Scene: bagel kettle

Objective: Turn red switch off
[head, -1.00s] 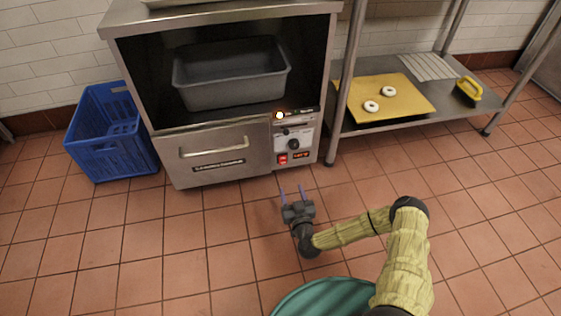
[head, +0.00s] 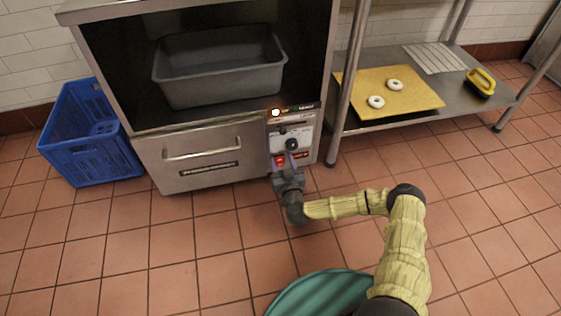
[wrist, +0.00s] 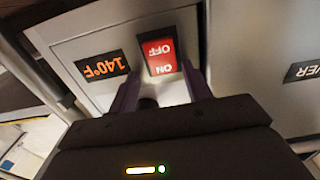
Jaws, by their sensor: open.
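The red switch (wrist: 160,57), marked ON and OFF, is on the lower part of the kettle's control panel. In the wrist view it lies just beyond and between my two fingertips, and its lettering appears upside down. In the head view the red switch (head: 279,161) shows beside my fingers, partly covered by them. My gripper (head: 285,165) is open and empty, close in front of the panel; it also shows in the wrist view (wrist: 160,75). I cannot tell whether the fingers touch the panel or which side of the switch is pressed.
An orange 140°F display (wrist: 104,67) sits beside the switch. A black knob (head: 291,144) and a glowing light (head: 276,113) are above it. A blue crate (head: 92,135) stands left of the kettle. A metal shelf (head: 430,118) with bagels on a yellow board (head: 420,97) stands right.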

